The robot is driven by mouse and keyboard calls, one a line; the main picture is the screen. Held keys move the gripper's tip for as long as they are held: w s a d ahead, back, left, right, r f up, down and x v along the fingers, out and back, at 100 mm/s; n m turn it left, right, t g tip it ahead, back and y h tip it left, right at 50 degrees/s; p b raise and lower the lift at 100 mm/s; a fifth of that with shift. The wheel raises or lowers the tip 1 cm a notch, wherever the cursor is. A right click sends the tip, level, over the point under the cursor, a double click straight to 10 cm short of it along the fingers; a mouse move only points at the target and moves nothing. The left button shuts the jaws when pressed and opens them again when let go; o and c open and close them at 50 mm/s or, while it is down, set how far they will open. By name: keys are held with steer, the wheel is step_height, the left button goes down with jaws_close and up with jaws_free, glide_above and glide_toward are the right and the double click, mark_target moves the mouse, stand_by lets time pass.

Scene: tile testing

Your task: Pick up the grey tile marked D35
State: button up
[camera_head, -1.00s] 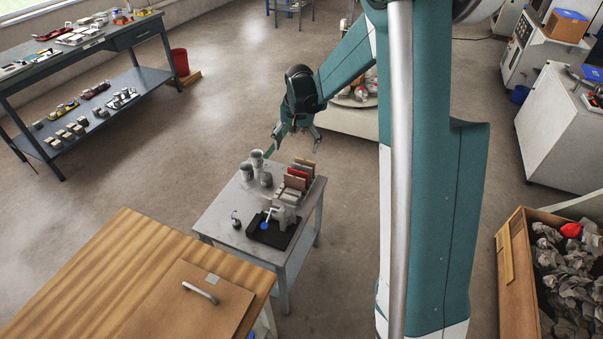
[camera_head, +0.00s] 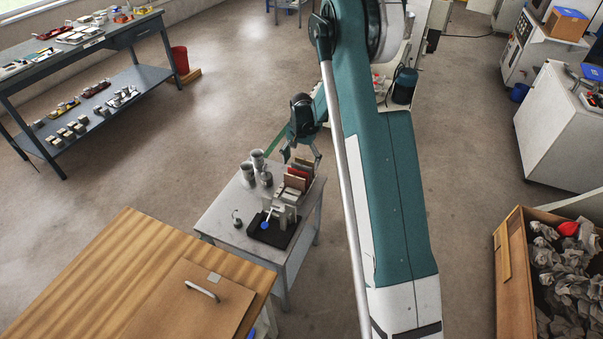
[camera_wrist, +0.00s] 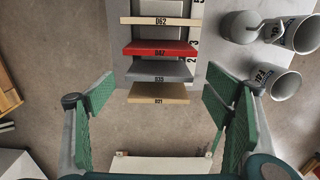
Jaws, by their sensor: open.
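The grey tile marked D35 (camera_wrist: 160,72) stands in a row of tiles in the wrist view. It sits between the red tile D42 (camera_wrist: 160,48) and the tan tile D21 (camera_wrist: 158,93). A cream tile D62 (camera_wrist: 161,21) is at the far end of the row. My gripper (camera_wrist: 158,103) is open, with its green finger pads on either side of the row's near end and nothing between them touching. In the head view my gripper (camera_head: 301,158) is just above the tile rack on the small grey table (camera_head: 218,216). D35 cannot be singled out there.
Several labelled cups (camera_wrist: 272,82) stand right of the tiles in the wrist view. A black tray (camera_head: 267,236) with a device lies in front of the rack. A wooden bench (camera_head: 120,270) is at the front left. Floor beyond the table is open.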

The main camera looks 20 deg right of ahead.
mark_target(302, 167)
steer(key=shift+d+f, duration=0.15)
steer(key=shift+f, duration=0.25)
steer(key=shift+f, duration=1.3)
steer(key=shift+f+b, duration=0.9)
steer(key=shift+f, duration=1.75)
steer(key=c, duration=1.1)
steer(key=shift+o, duration=0.2)
steer(key=shift+r, duration=0.15)
step_height(302, 167, up, 18)
steer(key=p, duration=0.3)
